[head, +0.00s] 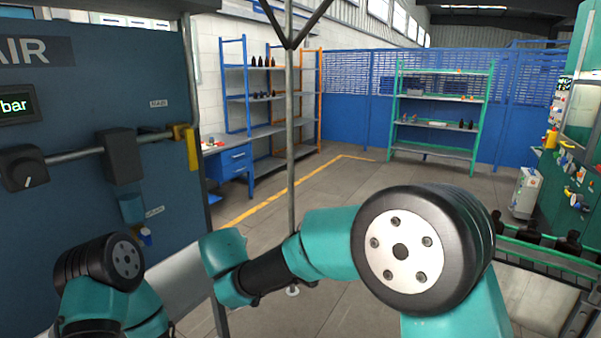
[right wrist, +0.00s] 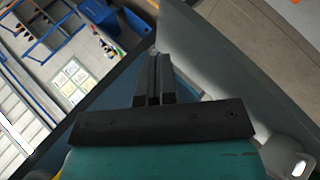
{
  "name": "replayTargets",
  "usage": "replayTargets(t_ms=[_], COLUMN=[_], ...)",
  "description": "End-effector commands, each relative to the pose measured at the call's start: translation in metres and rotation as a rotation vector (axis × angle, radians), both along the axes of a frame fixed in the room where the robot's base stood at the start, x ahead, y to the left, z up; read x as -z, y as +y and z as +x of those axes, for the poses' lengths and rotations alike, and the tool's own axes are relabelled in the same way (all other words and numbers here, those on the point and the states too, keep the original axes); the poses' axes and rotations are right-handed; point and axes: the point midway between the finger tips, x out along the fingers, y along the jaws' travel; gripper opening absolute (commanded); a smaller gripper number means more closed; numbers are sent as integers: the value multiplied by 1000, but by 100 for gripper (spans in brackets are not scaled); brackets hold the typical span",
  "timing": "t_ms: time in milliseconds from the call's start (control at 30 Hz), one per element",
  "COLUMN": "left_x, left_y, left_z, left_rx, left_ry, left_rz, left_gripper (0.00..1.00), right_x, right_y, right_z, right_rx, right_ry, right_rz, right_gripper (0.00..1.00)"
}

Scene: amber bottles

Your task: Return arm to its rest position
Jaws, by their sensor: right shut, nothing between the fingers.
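My right gripper (right wrist: 155,80) shows in the right wrist view with its two dark fingers shut together and nothing between them. In the head view my right arm, teal and black, spans the middle foreground and reaches toward the left; its gripper cannot be made out there. My left arm shows at the lower left of the head view, and its gripper is not in view. Several dark bottles (head: 572,243) stand at the right edge of the head view, partly cut off and away from my arms.
A blue panel cabinet (head: 90,215) with a knob (head: 22,168) and pipe stands close on the left. A thin grey post (head: 290,130) rises mid-view. Blue shelves (head: 235,90) and a green rack (head: 440,115) stand far back. Floor (head: 330,185) between is clear.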

Motion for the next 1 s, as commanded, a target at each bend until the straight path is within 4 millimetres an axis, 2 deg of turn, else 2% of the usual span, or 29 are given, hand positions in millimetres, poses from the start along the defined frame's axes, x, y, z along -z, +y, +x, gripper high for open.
replayTargets(t_ms=[33,233,367,467,600,700,800,1000], left_x=[0,0,0,0,0,0,0,0], left_y=[0,0,0,0,0,0,0,0], left_z=[0,0,0,0,0,0,0,0], left_rx=[0,0,0,0,0,0,0,0], left_ry=[0,0,0,0,0,0,0,0], left_rz=[0,0,0,0,0,0,0,0], left_gripper=[43,43,43,43,43,43,43,43], right_x=[27,123,183,226,281,314,342,383], right_y=[-19,-88,-135,-172,-223,-257,-290,-352], right_z=[3,-4,-21,-41,-77,-106,-137,-204], right_rx=[26,138,233,326,486,620,769,1099], right_ry=[73,361,542,673,830,913,967,987], right_rz=[6,84,167,251,397,508,617,796], right_gripper=[0,0,0,0,0,0,0,0])
